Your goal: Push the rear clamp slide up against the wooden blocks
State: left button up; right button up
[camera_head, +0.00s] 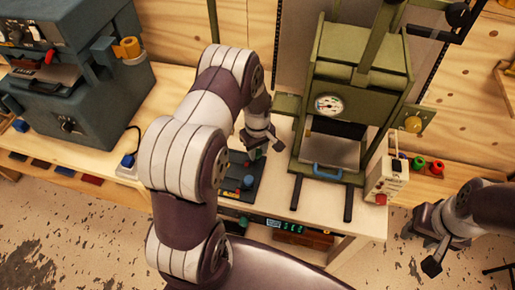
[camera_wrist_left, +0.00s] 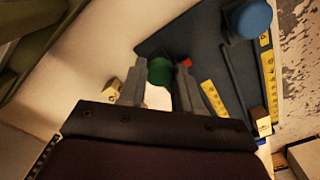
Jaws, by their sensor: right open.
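A dark clamp fixture (camera_head: 238,170) lies on the wooden bench, with a blue knob (camera_head: 248,182) on top; the knob also shows in the left wrist view (camera_wrist_left: 250,19). My left gripper (camera_head: 265,146) is above the fixture's far end. Its fingers stand apart in the left wrist view (camera_wrist_left: 160,75), with a green knob (camera_wrist_left: 159,71) showing between their tips. This knob appears to belong to the rear clamp slide, whose body is mostly hidden. A wooden block (camera_wrist_left: 113,90) is left of the fingers, another small one (camera_wrist_left: 258,119) lower right. My right gripper (camera_head: 429,250) is open and empty, off the bench.
A green press (camera_head: 358,65) with a blue handle stands right of the fixture. A grey-blue machine (camera_head: 75,85) stands at left. A control box (camera_head: 386,180) sits at the bench's right edge. Yellow rulers (camera_wrist_left: 267,75) run along the fixture.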

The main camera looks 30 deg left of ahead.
pick_arm(q)
grip_shut()
jog(key=s+a, duration=0.1)
jog(key=a, duration=0.3)
jog(key=s+a, duration=0.1)
jog(key=a, duration=0.4)
jog(key=s+a+b, duration=0.1)
jog(key=a, duration=0.3)
jog(key=shift+a, duration=0.2)
jog(key=shift+r, duration=0.1)
jog(key=o, duration=1)
grip_release()
jog(key=shift+c, duration=0.2)
notch_tip(320, 180, up, 13)
jog(key=b, duration=0.1)
jog(key=shift+f+b, duration=0.2)
jog(key=shift+b, duration=0.2)
